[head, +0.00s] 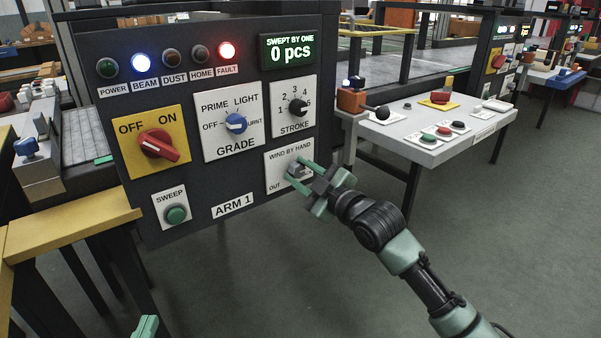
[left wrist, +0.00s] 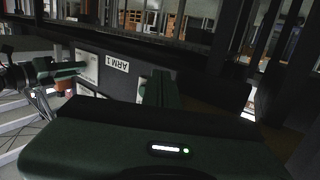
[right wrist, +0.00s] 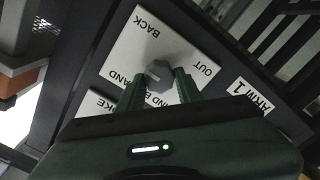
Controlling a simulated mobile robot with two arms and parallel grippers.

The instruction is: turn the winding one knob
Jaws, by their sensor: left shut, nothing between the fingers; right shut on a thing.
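The winding knob (right wrist: 159,84) is a small grey knob on a white plate marked WIND BY HAND (head: 276,166), with OUT and BACK labels, low on the right of the dark control panel (head: 236,180). My right gripper (head: 302,180) is shut on the knob, one green finger on each side of it, seen best in the right wrist view. In the head view the fingers partly cover the knob and plate. My left gripper (head: 146,326) shows only as a green tip at the bottom edge; it is shut and empty, below and away from the panel.
A green SWEEP button (head: 176,214) is lower left. A yellow rail (head: 70,232) stands left; a white table (head: 440,150) stands right.

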